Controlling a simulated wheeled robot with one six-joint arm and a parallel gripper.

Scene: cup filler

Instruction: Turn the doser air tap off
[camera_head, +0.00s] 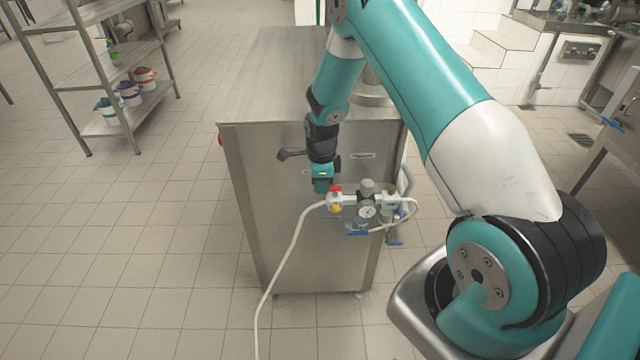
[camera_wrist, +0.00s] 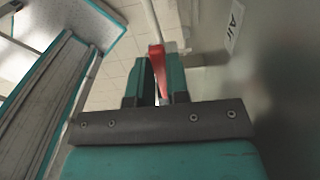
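The red tap handle (camera_head: 335,188) sits on the white air fitting at the left end of the doser's valve assembly (camera_head: 367,211), on the near face of the steel machine (camera_head: 300,200). My gripper (camera_head: 324,187) points down right beside this handle. In the wrist view, the red handle (camera_wrist: 157,62) stands upright between the two teal fingertips of my gripper (camera_wrist: 159,80). It lies close against the right finger, with a thin dark gap towards the left finger low down. Whether the fingers press on it from both sides is unclear. An "Air" label (camera_wrist: 234,27) is on the panel to the right.
A pale hose (camera_head: 279,273) runs from the fitting down to the floor. Blue-handled valves (camera_head: 358,233) sit below the gauge. A black lever (camera_head: 290,154) sticks out left of my wrist. A shelf rack (camera_head: 118,70) stands far left; the tiled floor between is clear.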

